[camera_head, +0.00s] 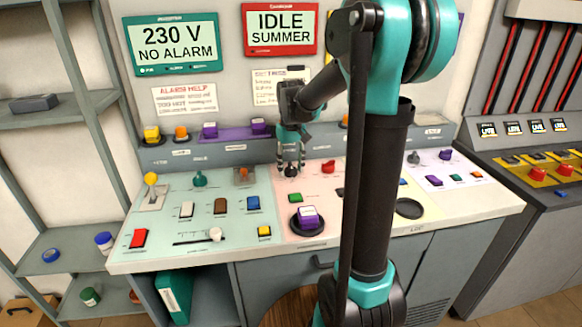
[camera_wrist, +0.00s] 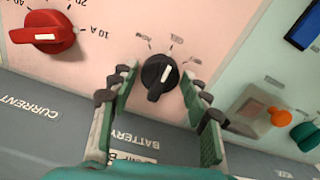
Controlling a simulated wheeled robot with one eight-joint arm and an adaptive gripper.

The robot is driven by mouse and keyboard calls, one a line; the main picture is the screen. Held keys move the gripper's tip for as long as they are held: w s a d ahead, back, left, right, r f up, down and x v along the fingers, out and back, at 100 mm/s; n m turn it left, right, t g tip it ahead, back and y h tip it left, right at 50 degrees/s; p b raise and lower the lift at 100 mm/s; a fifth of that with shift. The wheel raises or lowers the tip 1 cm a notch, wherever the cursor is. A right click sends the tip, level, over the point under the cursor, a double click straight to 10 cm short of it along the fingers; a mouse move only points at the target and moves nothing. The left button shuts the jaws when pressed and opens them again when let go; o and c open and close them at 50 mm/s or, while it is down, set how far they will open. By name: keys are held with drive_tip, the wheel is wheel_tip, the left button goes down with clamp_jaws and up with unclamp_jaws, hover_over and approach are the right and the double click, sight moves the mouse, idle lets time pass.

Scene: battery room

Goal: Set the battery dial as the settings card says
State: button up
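The battery dial (camera_wrist: 160,75) is a black round knob with a raised grip and a white line, on the pink panel. AGM and GEL are printed around its upper side, with a third label to the right that is hard to read. The knob's raised end leans toward the lower left of the wrist view. My gripper (camera_wrist: 158,90) is open, one finger on each side of the knob; I cannot tell whether they touch it. In the head view my gripper (camera_head: 291,158) is just above the dial (camera_head: 291,171). A paper card (camera_head: 266,88) hangs behind, partly covered by my arm; its text is unreadable.
A red dial (camera_wrist: 50,30) stands beside the battery dial. An orange-tipped switch (camera_wrist: 277,116) is on the green panel. Screens read 230 V NO ALARM (camera_head: 173,43) and IDLE SUMMER (camera_head: 280,28). A purple-based button (camera_head: 307,217) stands nearer the front.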

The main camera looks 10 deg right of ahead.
sight(291, 166)
drive_tip(key=shift+o, duration=0.9)
wheel_tip(291, 166, up, 12)
